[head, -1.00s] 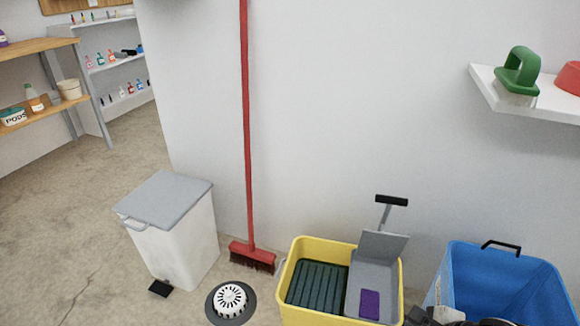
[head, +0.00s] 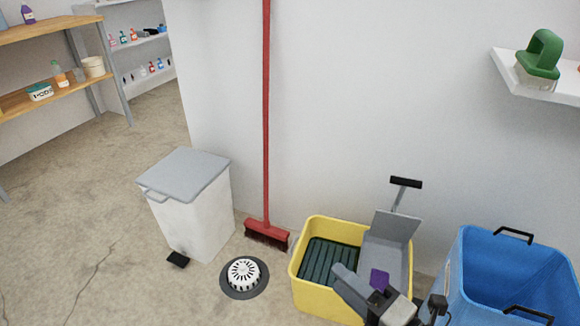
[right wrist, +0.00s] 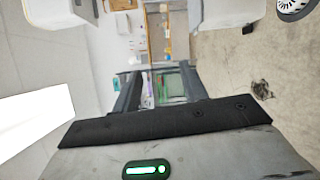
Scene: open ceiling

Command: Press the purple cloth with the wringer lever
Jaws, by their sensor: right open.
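The purple cloth (head: 380,279) lies in the grey wringer (head: 390,257) on the right side of the yellow bucket (head: 312,291). My arm partly covers the cloth. The wringer lever stands up behind, tilted, with a black grip (head: 406,183) on top; nothing touches it. My right gripper (head: 360,284) is open, low in front of the wringer and overlapping the cloth in the head view; the gap between them is hard to judge. In the right wrist view its two fingers (right wrist: 160,77) stand apart with nothing clearly held. My left gripper is not in view.
A blue bin (head: 459,280) stands close at the right of the bucket. A red broom (head: 266,130) leans on the wall behind. A white lidded bin (head: 190,215) and a floor drain (head: 244,273) are at left. A white shelf (head: 545,88) juts out upper right.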

